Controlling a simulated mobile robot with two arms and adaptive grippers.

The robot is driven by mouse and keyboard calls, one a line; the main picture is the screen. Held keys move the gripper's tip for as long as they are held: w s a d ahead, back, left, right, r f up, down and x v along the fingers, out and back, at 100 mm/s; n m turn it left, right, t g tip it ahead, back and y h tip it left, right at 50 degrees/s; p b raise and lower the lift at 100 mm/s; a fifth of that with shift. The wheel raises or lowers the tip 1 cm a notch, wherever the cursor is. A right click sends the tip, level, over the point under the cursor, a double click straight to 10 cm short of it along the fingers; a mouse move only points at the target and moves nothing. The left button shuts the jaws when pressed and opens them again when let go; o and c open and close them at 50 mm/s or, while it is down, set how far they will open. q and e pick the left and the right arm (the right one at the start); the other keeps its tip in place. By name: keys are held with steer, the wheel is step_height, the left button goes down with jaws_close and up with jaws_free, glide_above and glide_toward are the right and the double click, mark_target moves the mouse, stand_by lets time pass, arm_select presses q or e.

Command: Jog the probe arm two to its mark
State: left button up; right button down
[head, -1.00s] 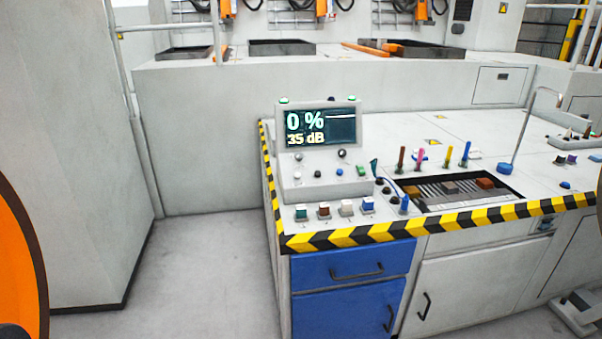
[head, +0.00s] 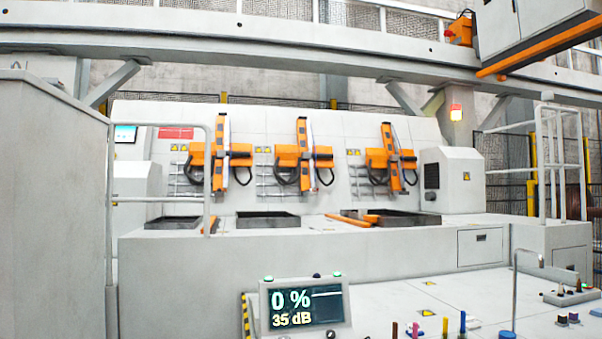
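Three orange probe arms hang side by side on the pale back panel of the gantry in the head view: a left one (head: 221,155), a middle one (head: 303,156) and a right one (head: 391,157). No number is readable on them, and I cannot make out a mark. The console display (head: 306,306) at the bottom reads 0 % and 35 dB. The lower part of the console is out of the picture. Neither gripper is in view.
A tall grey cabinet (head: 52,210) stands at the left. Dark trays (head: 268,220) sit on the bed below the probe arms. White railings (head: 560,165) stand at the right.

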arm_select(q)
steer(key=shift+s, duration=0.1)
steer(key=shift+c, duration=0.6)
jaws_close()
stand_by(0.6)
